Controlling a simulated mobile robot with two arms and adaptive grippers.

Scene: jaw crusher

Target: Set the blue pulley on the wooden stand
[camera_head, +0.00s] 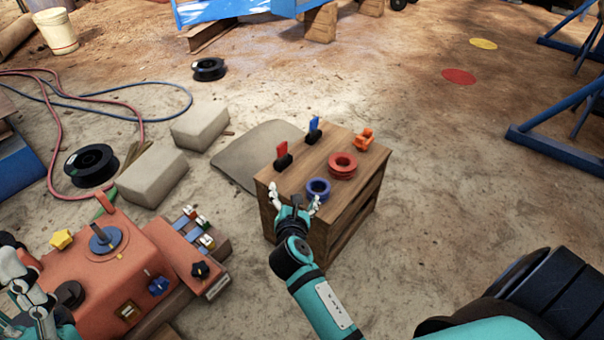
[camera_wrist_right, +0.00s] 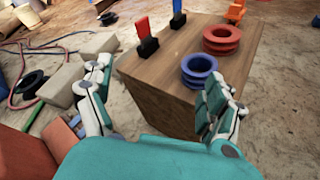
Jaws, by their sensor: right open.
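The blue pulley (camera_head: 318,188) lies flat on the top of the wooden stand (camera_head: 291,178), near its front edge. It also shows in the right wrist view (camera_wrist_right: 199,72), just beyond the right-hand finger. My right gripper (camera_head: 295,197) is open and empty at the front edge of the stand. Its fingers are spread, and the pulley is ahead of them, nearer the right-hand one; I cannot tell if they touch. My left gripper (camera_head: 32,292) is at the lower left beside the orange machine, and its jaws are unclear.
A red pulley (camera_head: 342,165) sits behind the blue one on the stand. A red clip (camera_head: 282,156), a blue clip (camera_head: 314,130) and an orange part (camera_head: 364,140) stand there too. The orange machine (camera_head: 150,245) is at left. Pale blocks (camera_head: 152,175) lie behind it.

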